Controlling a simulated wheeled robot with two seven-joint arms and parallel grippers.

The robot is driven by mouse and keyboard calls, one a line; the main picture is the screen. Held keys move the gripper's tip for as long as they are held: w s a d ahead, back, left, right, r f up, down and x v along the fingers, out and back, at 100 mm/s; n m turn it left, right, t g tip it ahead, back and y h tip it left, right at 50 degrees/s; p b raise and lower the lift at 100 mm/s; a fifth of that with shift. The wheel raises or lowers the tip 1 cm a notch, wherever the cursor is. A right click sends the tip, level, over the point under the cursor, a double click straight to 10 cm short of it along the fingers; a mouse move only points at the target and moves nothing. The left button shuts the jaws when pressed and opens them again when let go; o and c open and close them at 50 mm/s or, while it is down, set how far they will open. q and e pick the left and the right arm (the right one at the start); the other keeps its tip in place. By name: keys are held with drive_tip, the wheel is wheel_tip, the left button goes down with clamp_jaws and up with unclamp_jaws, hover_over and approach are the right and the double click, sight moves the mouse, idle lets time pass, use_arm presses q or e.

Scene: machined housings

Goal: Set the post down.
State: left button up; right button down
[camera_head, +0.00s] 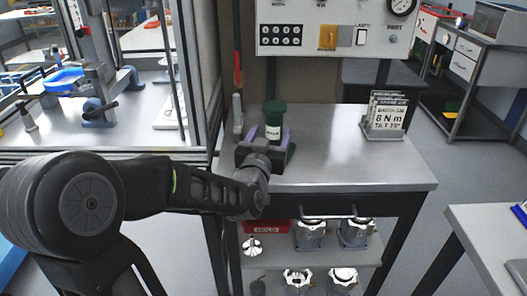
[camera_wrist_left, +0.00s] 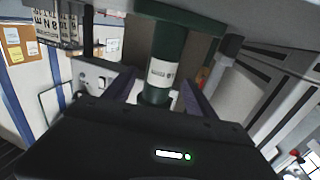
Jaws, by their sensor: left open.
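The post is a dark green cylinder (camera_head: 275,111) with a wider cap and a white label. It stands upright on the left part of the steel bench top (camera_head: 335,150). In the left wrist view, which is turned over, the post (camera_wrist_left: 168,45) meets a wide green base (camera_wrist_left: 180,14) against the bench surface. My left gripper (camera_head: 271,134) is open, with one purple finger on each side of the post. In the left wrist view, the fingers of the gripper (camera_wrist_left: 160,92) stand apart from it. My right gripper is not in view.
A card stand (camera_head: 384,118) reading "8 N m" is at the bench's right rear. A grey tool with a red top (camera_head: 238,100) stands left of the post. A control panel (camera_head: 335,30) is behind. A shelf with metal housings (camera_head: 310,233) and a red bin (camera_head: 266,227) is below.

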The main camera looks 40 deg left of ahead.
sight(272, 131)
use_arm(q)
drive_tip(key=v, duration=0.4)
drive_tip(key=shift+f, duration=0.1)
drive_tip(key=b, duration=0.2)
drive_tip(key=s+b, duration=0.1)
drive_tip(key=b, duration=0.2)
drive_tip(key=shift+s+d+f, duration=0.2)
drive_tip(key=shift+f, duration=0.15)
drive_tip(key=b+v, duration=0.2)
drive_tip(key=b, duration=0.1)
drive_tip(key=shift+s+d+r, duration=0.1)
drive_tip(key=shift+s+r, duration=0.1)
drive_tip(key=shift+s, duration=0.1)
drive_tip(key=shift+s+d+r+b, duration=0.2)
drive_tip(key=shift+s+d+b, duration=0.15)
drive_tip(key=shift+s+b, duration=0.3)
